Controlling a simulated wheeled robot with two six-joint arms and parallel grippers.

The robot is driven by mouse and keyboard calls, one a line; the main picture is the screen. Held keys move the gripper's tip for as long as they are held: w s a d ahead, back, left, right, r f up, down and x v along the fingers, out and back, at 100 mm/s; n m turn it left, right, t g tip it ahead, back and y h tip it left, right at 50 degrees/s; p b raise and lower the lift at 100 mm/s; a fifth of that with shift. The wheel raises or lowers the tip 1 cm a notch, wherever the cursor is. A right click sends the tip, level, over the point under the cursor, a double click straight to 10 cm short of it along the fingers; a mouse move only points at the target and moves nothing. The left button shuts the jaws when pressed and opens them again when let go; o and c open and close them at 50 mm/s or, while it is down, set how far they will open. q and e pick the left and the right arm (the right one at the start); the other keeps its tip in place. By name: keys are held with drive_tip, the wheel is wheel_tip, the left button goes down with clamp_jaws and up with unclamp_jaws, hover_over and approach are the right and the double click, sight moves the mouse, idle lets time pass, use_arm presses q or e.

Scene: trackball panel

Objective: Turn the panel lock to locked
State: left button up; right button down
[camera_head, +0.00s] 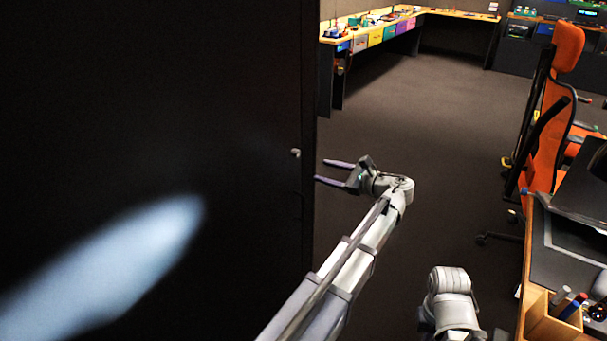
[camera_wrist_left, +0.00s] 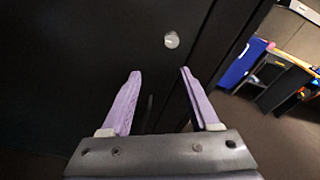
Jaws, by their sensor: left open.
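The panel lock (camera_head: 295,153) is a small light knob near the right edge of a large dark panel (camera_head: 220,100). In the left wrist view the lock (camera_wrist_left: 171,40) is a round pale disc beyond the fingertips, near the line between them. Whether it is locked cannot be told. My left gripper (camera_head: 319,171) is open and empty, with its two purple fingers pointing left toward the panel edge, to the right of the lock and slightly below it. In the left wrist view the left gripper (camera_wrist_left: 159,72) is apart from the lock. My right gripper is not visible.
An orange chair (camera_head: 555,110) stands at the right by a desk (camera_head: 528,265) with a pen holder (camera_head: 550,318). A workbench (camera_head: 400,22) with coloured drawers runs along the back. The carpet floor (camera_head: 440,110) between them is clear.

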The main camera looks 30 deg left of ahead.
sight(299, 154)
use_arm(q)
drive_tip(key=shift+m+g+y, duration=0.3)
drive_tip(key=shift+m+y, duration=0.3)
drive_tip(key=shift+y, duration=0.2)
drive_tip(key=shift+w+a+r+b, duration=0.1)
drive_tip(key=shift+w+a+r, duration=0.25)
drive_tip(key=shift+a, duration=1.25)
drive_tip(key=shift+w+a+r+b, duration=0.1)
drive_tip(key=shift+w+a, duration=0.3)
drive_tip(key=shift+a, duration=1.15)
drive_tip(key=shift+w+a+r+b, duration=0.1)
drive_tip(key=shift+w+a+r, duration=0.25)
drive_tip(key=shift+a, duration=1.25)
drive_tip(key=shift+f, duration=0.1)
clamp_jaws()
